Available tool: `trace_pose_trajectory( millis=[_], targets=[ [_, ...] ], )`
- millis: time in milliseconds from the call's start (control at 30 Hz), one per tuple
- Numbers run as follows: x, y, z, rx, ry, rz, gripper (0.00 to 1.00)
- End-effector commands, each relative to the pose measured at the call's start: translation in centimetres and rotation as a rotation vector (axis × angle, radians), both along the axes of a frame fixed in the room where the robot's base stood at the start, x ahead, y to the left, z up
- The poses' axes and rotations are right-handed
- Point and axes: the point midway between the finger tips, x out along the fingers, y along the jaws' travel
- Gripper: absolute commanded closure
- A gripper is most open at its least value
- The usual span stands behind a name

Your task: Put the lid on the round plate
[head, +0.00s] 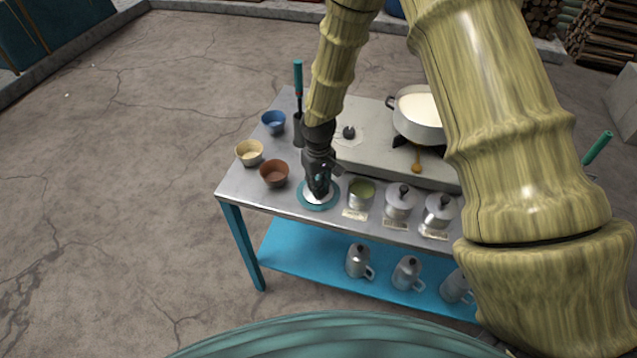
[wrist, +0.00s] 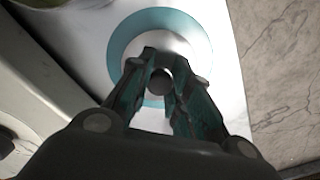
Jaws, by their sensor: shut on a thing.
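The round plate (head: 302,201) has a teal rim and lies near the front edge of the metal table. In the wrist view its teal rim (wrist: 128,32) rings the lid. The lid (wrist: 172,45) is silver and round, with a dark knob (wrist: 162,80). My gripper (head: 320,190) points down over the plate, its fingers shut on the knob, as the wrist view also shows (wrist: 158,68). The lid is over the plate's middle. I cannot tell whether it touches the plate. The fingers hide part of both.
An open canister with green contents (head: 361,194) stands right of the plate, beside two lidded canisters (head: 399,203) (head: 438,213). Brown (head: 273,174), cream (head: 248,153) and blue (head: 273,122) bowls stand left. A pot (head: 420,119) is behind right. The lower shelf (head: 310,262) holds several mugs.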

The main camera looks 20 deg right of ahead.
Motion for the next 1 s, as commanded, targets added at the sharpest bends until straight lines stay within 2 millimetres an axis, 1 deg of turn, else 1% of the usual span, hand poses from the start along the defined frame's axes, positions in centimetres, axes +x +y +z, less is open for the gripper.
trace_pose_trajectory(
  millis=[233, 267, 300, 367, 400, 667, 800, 1000],
  targets=[
    [0.0, 0.0, -0.3, 0.0, 0.0, 0.0, 1.0],
    [0.0, 0.0, -0.3, 0.0, 0.0, 0.0, 0.79],
    [0.0, 0.0, -0.3, 0.0, 0.0, 0.0, 0.71],
    [0.0, 0.0, -0.3, 0.0, 0.0, 0.0, 0.6],
    [0.0, 0.0, -0.3, 0.0, 0.0, 0.0, 0.59],
    [0.0, 0.0, -0.2, 0.0, 0.0, 0.0, 0.59],
    [0.0, 0.0, 0.2, 0.0, -0.001, 0.0, 0.59],
    [0.1, 0.0, 1.9, 0.0, -0.003, -0.001, 0.59]
  ],
)
